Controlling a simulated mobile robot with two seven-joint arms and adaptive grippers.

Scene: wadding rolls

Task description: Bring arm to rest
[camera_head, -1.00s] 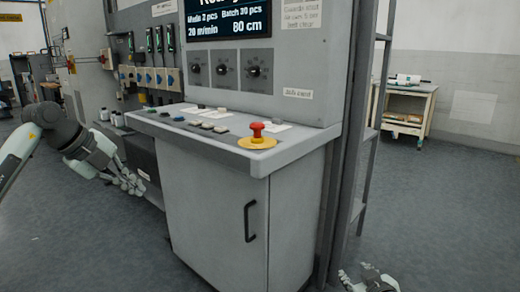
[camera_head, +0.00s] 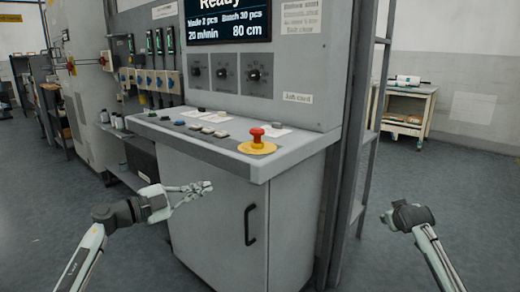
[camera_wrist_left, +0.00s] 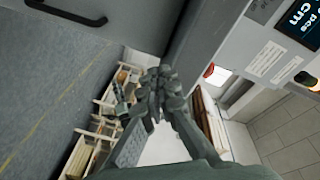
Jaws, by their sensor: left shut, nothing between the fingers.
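My left gripper (camera_head: 200,190) reaches in from the left in the head view, in front of the grey machine cabinet, with its fingers pointing right. It is shut and empty. In the left wrist view its fingers (camera_wrist_left: 158,85) come together at the middle of the picture. My right arm (camera_head: 412,216) comes up from the lower right, beyond the machine's right frame post. Its gripper is mostly hidden behind its dark wrist, so its fingers cannot be made out.
The machine's sloping console (camera_head: 190,132) carries buttons and a red emergency stop (camera_head: 257,134) on a yellow disc. A dark handle (camera_head: 250,225) is on the cabinet front. A cart (camera_head: 407,108) stands at the back right. Grey floor lies open on both sides.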

